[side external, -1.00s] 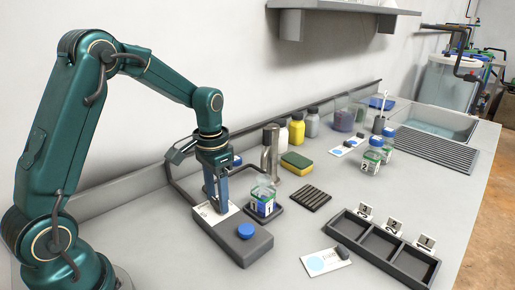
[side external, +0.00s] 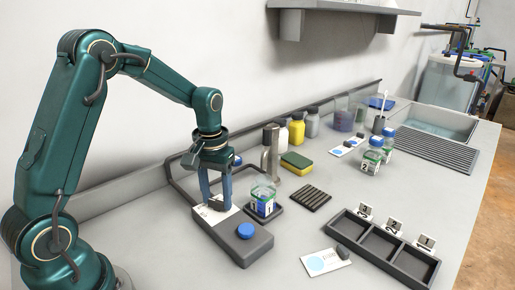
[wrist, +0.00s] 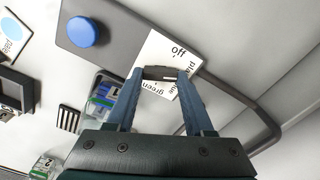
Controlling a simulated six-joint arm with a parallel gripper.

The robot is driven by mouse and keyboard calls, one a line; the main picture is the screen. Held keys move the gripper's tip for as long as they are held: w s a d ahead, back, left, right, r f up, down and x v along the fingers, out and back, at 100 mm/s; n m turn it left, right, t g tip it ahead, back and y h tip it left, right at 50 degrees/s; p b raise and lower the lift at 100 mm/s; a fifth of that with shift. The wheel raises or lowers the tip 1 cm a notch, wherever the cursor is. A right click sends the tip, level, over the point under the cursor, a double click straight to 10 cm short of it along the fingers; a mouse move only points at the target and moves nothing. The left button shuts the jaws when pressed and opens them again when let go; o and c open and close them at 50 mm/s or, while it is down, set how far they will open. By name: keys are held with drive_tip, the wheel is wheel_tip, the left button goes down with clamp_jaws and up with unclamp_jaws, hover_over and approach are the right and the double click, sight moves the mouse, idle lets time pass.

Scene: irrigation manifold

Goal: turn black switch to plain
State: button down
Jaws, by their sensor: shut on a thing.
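The black switch (wrist: 158,73) sits on a white label plate (wrist: 163,48) at one end of a grey control box (side external: 242,240). The plate reads "off" and "green", with "plain" and "blue" partly covered by a finger. My gripper (wrist: 160,74) is shut on the switch, with one blue finger on each side of it. I cannot tell clearly which word the switch points to. A blue button (side external: 245,230) is on the other end of the box.
A jar (side external: 263,196) marked 1 stands on a dark pad close beside my gripper. A metal post (side external: 270,150) and a sponge (side external: 296,163) are behind.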

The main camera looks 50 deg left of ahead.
sight(217, 200)
drive_tip(key=shift+c, duration=1.4)
unclamp_jaws()
drive_tip(key=shift+r, duration=2.6)
drive_tip(key=shift+d+r, duration=0.1)
drive_tip(key=s+d+r+m+t, duration=0.2)
drive_tip(key=s+d+r+t, duration=0.3)
drive_tip(key=r, duration=0.3)
drive_tip(key=s+d+f+m, duration=0.2)
drive_tip(key=s+d+m, duration=0.1)
drive_tip(key=s, duration=0.5)
drive_tip(key=shift+s+d+f+t, duration=0.2)
drive_tip(key=shift+d+t, duration=0.05)
drive_tip(key=shift+t, duration=0.05)
